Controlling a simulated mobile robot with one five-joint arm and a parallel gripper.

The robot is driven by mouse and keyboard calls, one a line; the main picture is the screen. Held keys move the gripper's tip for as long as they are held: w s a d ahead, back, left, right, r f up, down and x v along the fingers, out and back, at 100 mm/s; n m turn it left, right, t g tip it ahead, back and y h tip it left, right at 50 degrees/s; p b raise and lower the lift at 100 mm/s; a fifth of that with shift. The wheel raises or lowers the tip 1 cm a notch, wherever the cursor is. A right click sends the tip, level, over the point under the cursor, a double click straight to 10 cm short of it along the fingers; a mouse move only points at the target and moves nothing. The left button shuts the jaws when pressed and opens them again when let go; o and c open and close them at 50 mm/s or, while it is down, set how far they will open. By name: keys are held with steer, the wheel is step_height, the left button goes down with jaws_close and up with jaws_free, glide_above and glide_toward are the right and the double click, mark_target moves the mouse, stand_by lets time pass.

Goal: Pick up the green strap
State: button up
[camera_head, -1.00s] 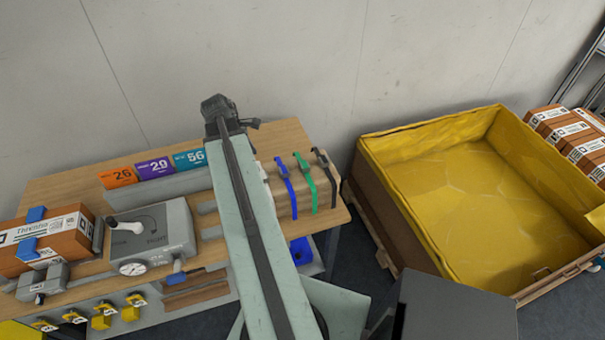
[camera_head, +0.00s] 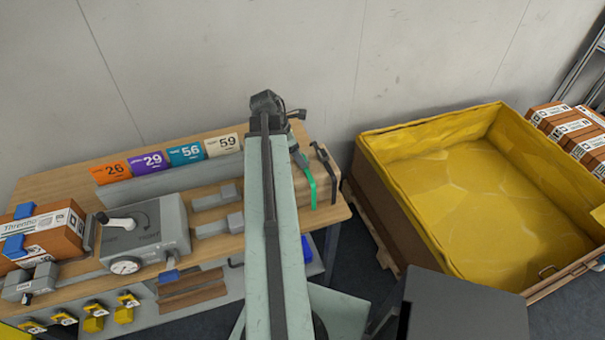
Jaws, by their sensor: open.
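My gripper (camera_head: 294,119) is above and behind the straps, at the far end of my arm, and holds nothing that I can see. Its fingers are small and mostly hidden behind the arm's end. The blue strap is hidden behind my arm.
The wooden workbench (camera_head: 60,180) carries a grey clamp machine (camera_head: 148,240), a brown box (camera_head: 40,235) and numbered cards (camera_head: 185,154). A large yellow-lined crate (camera_head: 470,190) stands to the right. A grey wall is close behind the bench.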

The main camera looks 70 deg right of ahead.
steer(key=shift+b+x, duration=0.45)
steer(key=shift+x, duration=0.75)
steer(key=shift+w+a+r, duration=0.1)
steer(key=shift+r, duration=0.05)
steer(key=shift+c, duration=0.3)
jaws_close()
